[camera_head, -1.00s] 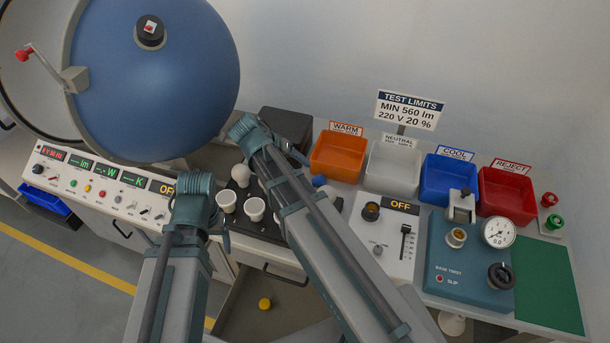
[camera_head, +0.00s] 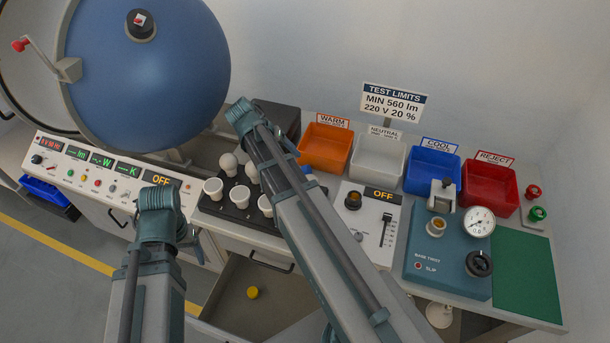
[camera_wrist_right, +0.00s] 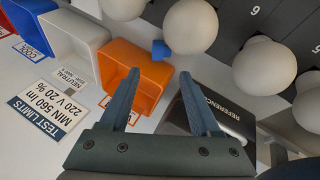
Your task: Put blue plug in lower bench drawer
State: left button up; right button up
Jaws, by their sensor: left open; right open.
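The blue plug (camera_head: 306,169) shows as a small blue piece just past my right arm, on the bench behind the bulb rack. In the right wrist view it is a small blue block (camera_wrist_right: 159,48) beyond the fingertips, beside the orange bin. The lower bench drawer (camera_head: 225,290) stands open below the bench front, with a yellow plug (camera_head: 253,292) inside. My left gripper (camera_head: 163,222) is over the left bench front, its fingertips barely visible.
The bulb rack (camera_head: 235,210) holds several white bulbs close to my right arm. The orange bin (camera_head: 323,147) and other coloured bins line the back. A blue sphere (camera_head: 145,75) stands at left, the teal base-twist unit (camera_head: 450,255) at right.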

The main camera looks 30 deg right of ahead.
aim_at(303, 169)
jog(key=b+x, duration=0.3)
jog(key=x, duration=0.2)
jog(key=shift+a, duration=0.15)
jog(key=shift+d+f+b, duration=0.4)
jog(key=shift+b, duration=0.2)
jog(key=b+x, duration=0.2)
jog(key=x, duration=0.1)
jog(key=b+x, duration=0.1)
jog(key=b, duration=0.1)
jog(key=shift+w+f, duration=0.25)
jog(key=shift+w, duration=0.1)
jog(key=shift+d+f+b, duration=0.2)
jog(key=shift+f+b, duration=0.1)
jog(key=shift+r, duration=0.1)
grip_shut()
jog(key=shift+r, duration=0.15)
